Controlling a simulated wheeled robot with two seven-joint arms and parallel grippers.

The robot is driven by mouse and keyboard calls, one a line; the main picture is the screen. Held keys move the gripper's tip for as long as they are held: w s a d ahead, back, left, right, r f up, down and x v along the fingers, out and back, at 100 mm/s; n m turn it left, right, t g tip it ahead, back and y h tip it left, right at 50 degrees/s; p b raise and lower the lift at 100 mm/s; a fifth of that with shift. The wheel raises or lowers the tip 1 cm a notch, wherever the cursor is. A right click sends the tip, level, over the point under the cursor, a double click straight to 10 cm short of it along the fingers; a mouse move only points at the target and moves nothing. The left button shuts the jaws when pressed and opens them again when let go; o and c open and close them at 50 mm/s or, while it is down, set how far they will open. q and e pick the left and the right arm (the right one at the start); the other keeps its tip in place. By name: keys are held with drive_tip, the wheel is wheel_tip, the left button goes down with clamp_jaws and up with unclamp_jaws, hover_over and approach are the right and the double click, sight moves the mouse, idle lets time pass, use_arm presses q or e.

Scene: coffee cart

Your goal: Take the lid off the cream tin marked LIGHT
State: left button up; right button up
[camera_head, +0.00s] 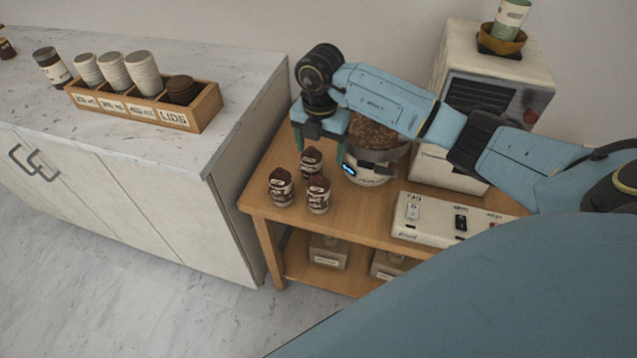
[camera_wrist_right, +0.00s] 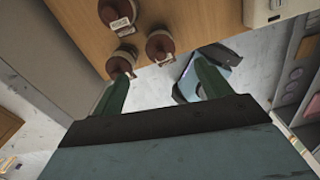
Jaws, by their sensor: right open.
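Three small tins with dark brown lids stand close together on the wooden cart (camera_head: 350,218): a back tin (camera_head: 311,162), a left tin (camera_head: 281,188) and a right tin (camera_head: 317,196). Their labels are too small to read, so I cannot tell which is marked LIGHT. All three lids appear seated. My right gripper (camera_head: 320,146) is open and empty, pointing down above and behind the tins. In the right wrist view the gripper (camera_wrist_right: 161,68) shows two green fingers apart, with the tins (camera_wrist_right: 118,12) near and beyond them. My left gripper is not in view.
A round pot of brown beans with a lit display (camera_head: 372,172) stands right of the tins. A white switch panel (camera_head: 432,232) and a large machine (camera_head: 490,70) are further right. The counter (camera_head: 250,80) at left holds a wooden crate (camera_head: 207,103) with cups and lids.

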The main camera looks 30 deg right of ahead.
sight(319, 177)
wheel_tip(319, 177, down, 4)
drive_tip(key=shift+f, duration=0.25)
drive_tip(key=f, duration=0.5)
drive_tip(key=shift+s+a+f+b, duration=0.1)
drive_tip(key=shift+s+a+b, duration=0.1)
drive_tip(key=shift+a+b, duration=0.15)
drive_tip(key=c, duration=1.1)
